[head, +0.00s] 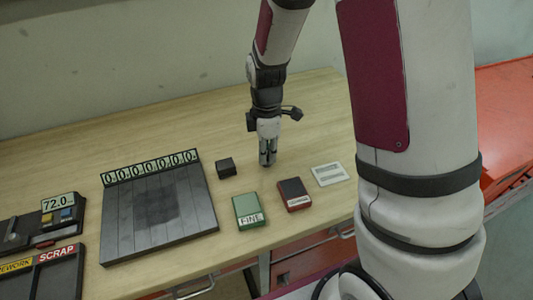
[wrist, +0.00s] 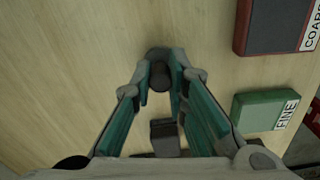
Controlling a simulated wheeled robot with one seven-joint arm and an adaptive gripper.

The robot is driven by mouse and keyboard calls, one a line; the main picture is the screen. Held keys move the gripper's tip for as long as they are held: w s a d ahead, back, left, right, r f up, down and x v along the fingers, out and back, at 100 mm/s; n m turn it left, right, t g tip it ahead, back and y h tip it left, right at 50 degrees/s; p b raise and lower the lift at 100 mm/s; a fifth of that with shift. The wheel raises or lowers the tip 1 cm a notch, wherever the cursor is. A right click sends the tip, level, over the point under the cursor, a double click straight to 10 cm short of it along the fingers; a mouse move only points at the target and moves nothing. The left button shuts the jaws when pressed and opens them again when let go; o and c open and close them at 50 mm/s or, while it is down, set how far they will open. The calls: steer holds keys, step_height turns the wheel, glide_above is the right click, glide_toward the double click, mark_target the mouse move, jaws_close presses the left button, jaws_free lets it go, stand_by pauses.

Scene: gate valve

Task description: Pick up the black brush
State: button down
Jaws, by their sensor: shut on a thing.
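My gripper (head: 267,161) points straight down over the wooden table, right of a small black block (head: 226,167). In the wrist view, the fingertips of my gripper (wrist: 162,80) are shut on a dark, round-ended thing, which looks like the black brush (wrist: 158,70). The fingers hide most of it, and I cannot tell whether it touches the table. The small black block also shows in the wrist view (wrist: 165,138), below the fingertips and apart from the held thing.
A green block marked FINE (head: 248,210) and a dark red block (head: 293,194) lie in front of my gripper. A white card (head: 329,174) lies at right. A black slatted plate with a number strip (head: 158,215) lies at left. The table's back is clear.

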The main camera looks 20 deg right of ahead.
steer(key=shift+w+r, duration=0.1)
steer(key=shift+r, duration=0.65)
steer(key=shift+s+r, duration=0.25)
steer(key=shift+r, duration=0.25)
steer(key=shift+s+r, duration=0.25)
steer(key=shift+r, duration=0.2)
steer(key=s, duration=0.8)
steer(key=s+r, duration=0.1)
steer(key=s, duration=0.3)
steer(key=shift+s+b, duration=0.35)
steer(key=shift+s+r+p, duration=0.25)
steer(key=shift+s+p, duration=0.25)
steer(key=shift+p, duration=0.6)
steer(key=shift+s+p, duration=0.75)
steer(key=shift+p, duration=0.45)
steer(key=shift+f, duration=0.1)
steer(key=c, duration=2.2)
jaws_free()
jaws_close()
